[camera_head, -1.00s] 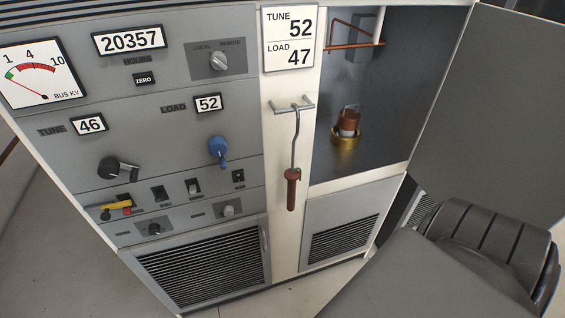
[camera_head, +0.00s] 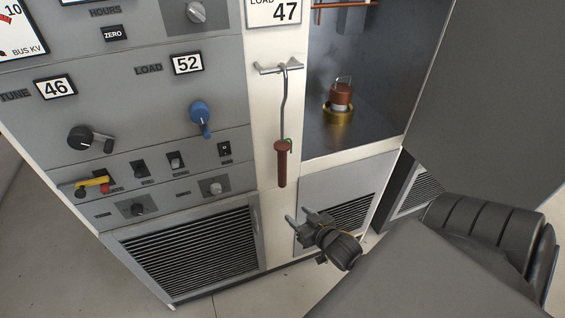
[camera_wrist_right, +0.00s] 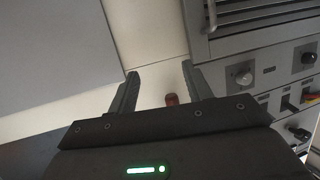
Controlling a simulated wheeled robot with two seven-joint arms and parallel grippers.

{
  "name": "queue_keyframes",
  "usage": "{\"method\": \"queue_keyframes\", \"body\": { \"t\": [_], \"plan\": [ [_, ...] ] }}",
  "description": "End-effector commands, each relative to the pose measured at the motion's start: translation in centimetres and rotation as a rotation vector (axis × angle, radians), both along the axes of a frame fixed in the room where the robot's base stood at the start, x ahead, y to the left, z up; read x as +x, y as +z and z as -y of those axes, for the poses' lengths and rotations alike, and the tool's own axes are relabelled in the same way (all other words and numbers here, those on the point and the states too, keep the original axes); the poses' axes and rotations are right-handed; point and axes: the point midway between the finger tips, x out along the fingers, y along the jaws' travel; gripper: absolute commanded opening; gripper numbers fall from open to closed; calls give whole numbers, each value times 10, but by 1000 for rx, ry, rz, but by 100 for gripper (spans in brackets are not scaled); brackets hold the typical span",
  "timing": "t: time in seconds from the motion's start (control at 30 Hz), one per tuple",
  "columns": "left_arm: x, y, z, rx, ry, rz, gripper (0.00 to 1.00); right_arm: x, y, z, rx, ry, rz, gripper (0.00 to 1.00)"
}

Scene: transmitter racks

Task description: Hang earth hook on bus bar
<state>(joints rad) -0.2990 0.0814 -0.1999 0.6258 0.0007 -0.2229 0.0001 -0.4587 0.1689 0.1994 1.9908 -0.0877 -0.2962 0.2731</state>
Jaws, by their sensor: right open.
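The earth hook (camera_head: 282,165) has a red-brown handle and a grey rod. It hangs upright from a small bracket (camera_head: 279,68) on the cream post between the control panel and the open compartment. The copper bus bar (camera_head: 345,4) shows at the top edge of the head view, inside the compartment. My right gripper (camera_head: 299,217) is open and empty, below and slightly right of the handle, in front of the lower vent panel. In the right wrist view, the handle's end (camera_wrist_right: 172,99) shows between the open fingers (camera_wrist_right: 158,88), apart from them. My left gripper is not in view.
The open cabinet door (camera_head: 490,100) stands at the right. A red-brown part on a gold base (camera_head: 338,116) sits on the compartment floor. Knobs, switches and a yellow-red handle (camera_head: 92,185) project from the panel at left.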

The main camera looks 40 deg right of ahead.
Motion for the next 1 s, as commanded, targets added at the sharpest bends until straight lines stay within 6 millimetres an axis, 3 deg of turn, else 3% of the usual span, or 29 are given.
{"method": "queue_keyframes", "body": {
  "t": [0.03, 0.1, 0.2, 0.3, 0.53, 0.8, 1.0],
  "plan": [
    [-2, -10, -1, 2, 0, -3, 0, 2, 33, 2, -12, 4, 78, 50],
    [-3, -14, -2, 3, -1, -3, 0, 1, 76, 3, -25, 8, 163, 50],
    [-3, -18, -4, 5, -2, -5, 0, -4, 119, 2, -40, 17, 248, 50],
    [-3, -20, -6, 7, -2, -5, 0, -8, 143, -1, -48, 24, 295, 50],
    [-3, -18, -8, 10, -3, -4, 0, -5, 155, -2, -51, 27, 316, 50],
    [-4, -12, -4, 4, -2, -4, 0, 35, 155, 2, -50, 27, 316, 50],
    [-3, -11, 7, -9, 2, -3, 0, 47, 153, 2, -51, 27, 313, 50]
  ]
}}
